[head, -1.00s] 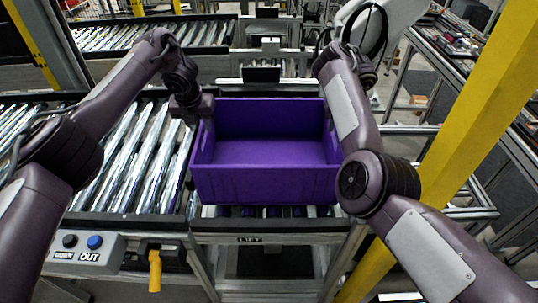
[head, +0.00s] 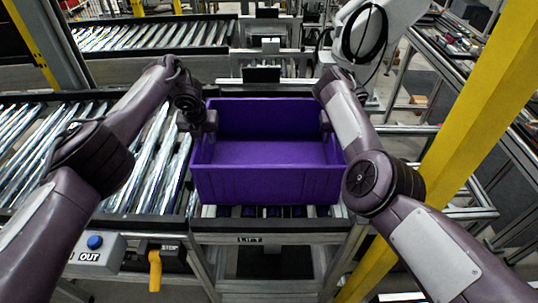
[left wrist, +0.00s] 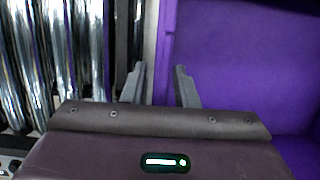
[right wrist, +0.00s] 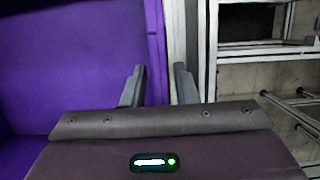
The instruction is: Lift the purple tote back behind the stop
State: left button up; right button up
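The open purple tote (head: 265,188) sits upright and empty on the lift rollers (head: 262,211), right of the conveyor. My left gripper (head: 209,122) is at its left wall. In the left wrist view the open fingers (left wrist: 160,86) have the tote's wall edge (left wrist: 166,60) between them, with gaps showing. My right gripper (head: 326,122) is at the right wall. In the right wrist view its open fingers (right wrist: 160,85) have the wall edge (right wrist: 155,50) between them. A yellow lever (head: 155,270) sits below a STOP label; I cannot tell which part is the stop itself.
A roller conveyor (head: 125,165) lies to the left. A button box (head: 96,252) is at its front. A yellow post (head: 480,110) and metal railings stand to the right. Another conveyor (head: 150,35) is at the back.

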pick_arm(q)
grip_shut()
pick_arm(e)
grip_shut()
pick_arm(q)
jog(key=shift+r, duration=0.1)
pick_arm(e)
jog(key=shift+w+r, duration=0.1)
dwell(0.8)
